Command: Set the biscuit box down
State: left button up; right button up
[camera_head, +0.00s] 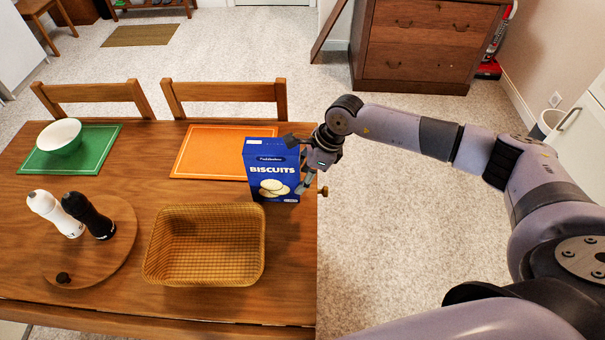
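The blue biscuit box (265,172) stands upright near the right edge of the wooden table (150,165), its "BISCUITS" label toward me. Its base appears at table level, but I cannot tell whether it rests there or is held just above. My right gripper (297,165) is at the box's right side, coming in from the right. One dark finger lies by the top right corner and the other by the lower right edge. The fingers are spread; whether they grip the box is unclear. My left gripper is out of view.
A wicker basket (205,283) sits in front of the box. An orange placemat (205,150) lies behind and left. A round board (105,262) with white and black mills, and a bowl (59,137) on a green placemat (100,135), are farther left.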

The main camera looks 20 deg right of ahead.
jog(key=shift+o, duration=1.3)
jog(key=shift+r, duration=0.1)
jog(key=b+v, duration=0.2)
jog(key=v, duration=1)
jog(key=shift+b, duration=0.3)
